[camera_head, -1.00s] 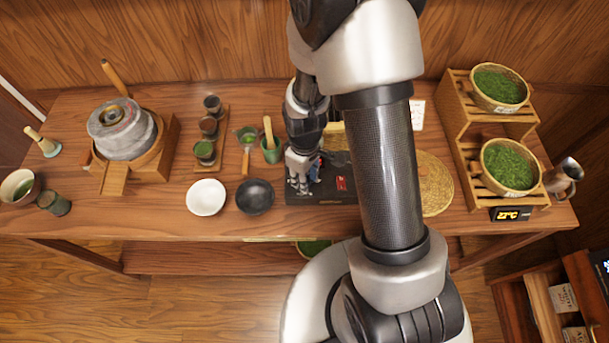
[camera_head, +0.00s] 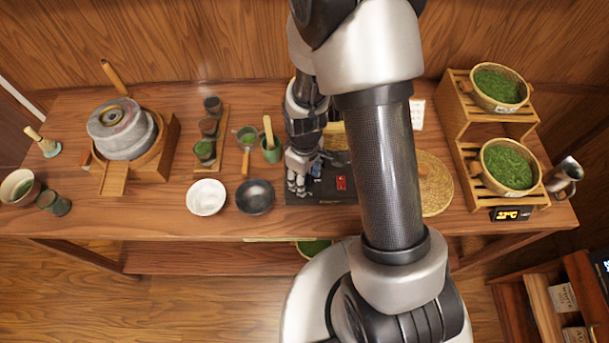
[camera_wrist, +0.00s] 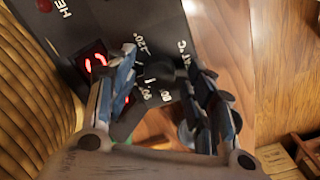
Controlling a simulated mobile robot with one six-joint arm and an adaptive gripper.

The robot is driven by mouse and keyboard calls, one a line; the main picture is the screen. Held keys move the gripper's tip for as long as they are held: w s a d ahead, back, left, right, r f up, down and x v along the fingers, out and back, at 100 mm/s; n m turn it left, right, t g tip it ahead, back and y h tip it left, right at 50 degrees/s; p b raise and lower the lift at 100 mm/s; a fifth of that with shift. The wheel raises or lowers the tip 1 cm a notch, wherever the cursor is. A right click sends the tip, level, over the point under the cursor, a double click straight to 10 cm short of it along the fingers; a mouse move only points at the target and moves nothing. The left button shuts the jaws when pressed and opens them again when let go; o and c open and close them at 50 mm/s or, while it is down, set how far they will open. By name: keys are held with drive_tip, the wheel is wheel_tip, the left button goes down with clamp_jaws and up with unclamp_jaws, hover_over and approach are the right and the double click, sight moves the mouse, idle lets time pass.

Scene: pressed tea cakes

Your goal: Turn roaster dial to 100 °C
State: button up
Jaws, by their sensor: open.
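The roaster's black base (camera_head: 325,192) sits on the table under my arm, with a small lit red display (camera_head: 341,184). In the wrist view the black panel (camera_wrist: 105,20) shows the red display (camera_wrist: 95,60), partly hidden, and a round black dial (camera_wrist: 160,71) with white temperature marks around it, 120° among them. My gripper (camera_wrist: 158,66) is open, with one finger on each side of the dial. I cannot tell whether the fingers touch it. The pointer is too unclear to read. In the head view my gripper (camera_head: 300,182) is over the base's left part.
A white bowl (camera_head: 206,197) and a black bowl (camera_head: 255,197) stand left of the base. A round woven mat (camera_head: 436,186) lies to its right. A wooden rack (camera_head: 470,150) with green-filled baskets stands farther right. The table's front edge is close.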

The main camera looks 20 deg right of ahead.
drive_tip(key=shift+r, duration=4)
drive_tip(key=shift+r, duration=0.15)
wheel_tip(320, 180, up, 6)
drive_tip(key=r+m+t, duration=0.1)
hover_over(306, 183)
drive_tip(key=s+r+m+t+b, duration=0.2)
drive_tip(key=s+r+m, duration=0.4)
drive_tip(key=s+r, duration=0.7)
drive_tip(key=shift+s+r+t, duration=0.15)
drive_tip(key=shift+s+t, duration=0.3)
drive_tip(key=shift+t, duration=0.35)
